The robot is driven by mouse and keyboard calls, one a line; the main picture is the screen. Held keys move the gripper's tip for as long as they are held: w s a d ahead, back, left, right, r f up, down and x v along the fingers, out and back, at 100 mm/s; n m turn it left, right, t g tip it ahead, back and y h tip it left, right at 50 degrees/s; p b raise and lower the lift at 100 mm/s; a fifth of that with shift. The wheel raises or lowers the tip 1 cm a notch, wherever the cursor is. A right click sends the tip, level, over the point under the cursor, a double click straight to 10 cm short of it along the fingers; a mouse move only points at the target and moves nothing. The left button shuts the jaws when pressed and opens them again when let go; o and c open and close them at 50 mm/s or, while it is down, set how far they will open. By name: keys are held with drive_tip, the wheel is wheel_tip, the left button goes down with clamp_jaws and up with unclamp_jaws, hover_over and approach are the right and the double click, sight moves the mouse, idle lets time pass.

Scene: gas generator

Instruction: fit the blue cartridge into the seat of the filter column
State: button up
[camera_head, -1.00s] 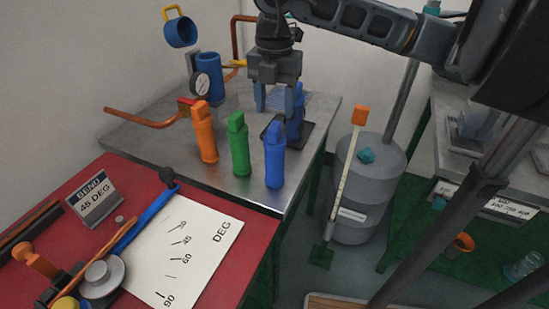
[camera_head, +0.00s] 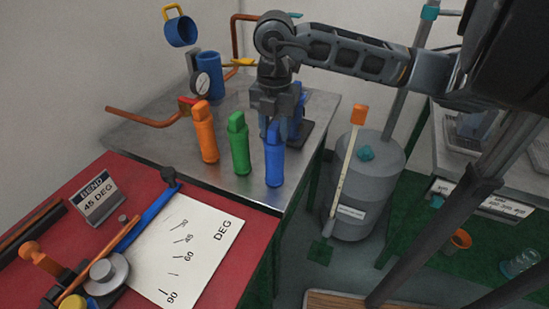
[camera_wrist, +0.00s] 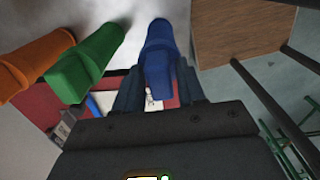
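The blue cartridge (camera_head: 275,158) stands upright at the front right of the steel table, the rightmost of three. My gripper (camera_head: 280,122) is just above and behind its top, pointing down. In the wrist view the cartridge (camera_wrist: 158,45) shows between my open fingers (camera_wrist: 160,88), its narrow top tab facing me with a finger on each side. I cannot tell whether they touch it. A blue cylinder (camera_head: 209,78) with a round gauge stands at the back left and looks like the filter column. Its seat cannot be made out.
The green cartridge (camera_head: 238,145) stands close left of the blue one, with the orange cartridge (camera_head: 204,132) beyond. A copper pipe (camera_head: 145,118) sticks out at the left. A dark base plate (camera_head: 304,133) lies behind my gripper. A grey drum (camera_head: 368,180) stands right of the table.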

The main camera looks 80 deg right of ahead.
clamp_jaws()
idle(0.5)
